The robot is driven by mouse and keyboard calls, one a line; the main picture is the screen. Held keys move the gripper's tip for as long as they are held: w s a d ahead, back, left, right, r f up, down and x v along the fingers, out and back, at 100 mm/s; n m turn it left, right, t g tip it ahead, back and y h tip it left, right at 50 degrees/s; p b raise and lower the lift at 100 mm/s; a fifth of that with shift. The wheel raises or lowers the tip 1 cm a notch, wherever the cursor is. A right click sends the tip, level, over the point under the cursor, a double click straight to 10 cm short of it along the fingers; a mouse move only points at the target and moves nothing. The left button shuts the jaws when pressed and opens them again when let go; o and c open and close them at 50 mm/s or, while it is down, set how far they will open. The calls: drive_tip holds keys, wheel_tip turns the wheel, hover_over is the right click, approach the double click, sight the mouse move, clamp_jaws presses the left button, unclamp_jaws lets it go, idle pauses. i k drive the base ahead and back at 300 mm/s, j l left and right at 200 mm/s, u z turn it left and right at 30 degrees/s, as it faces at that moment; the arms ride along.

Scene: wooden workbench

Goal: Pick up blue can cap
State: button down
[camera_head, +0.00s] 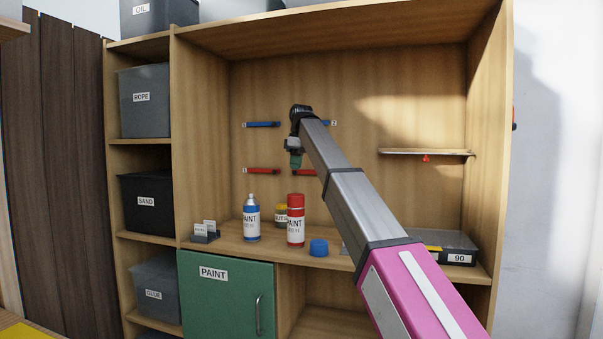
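The blue can cap (318,248) sits on the wooden bench top, near its front edge, just right of the red paint can (296,229). The blue paint can (251,222) stands to the left and shows a bare spray nozzle on top. The red can wears a red cap. My gripper (295,160) is up in front of the back panel, well above the cans and the cap, and touches none of them. Its fingers are small and dark in this view, so whether they are open or shut is unclear. I see nothing held in it.
Small card holders (206,232) are at the left. A black case (455,246) marked 90 is at the right, partly behind my arm. Blue and red holders are on the back panel. A small shelf (425,152) juts out at right.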

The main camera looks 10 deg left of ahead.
sight(318, 247)
drive_tip(key=k, duration=1)
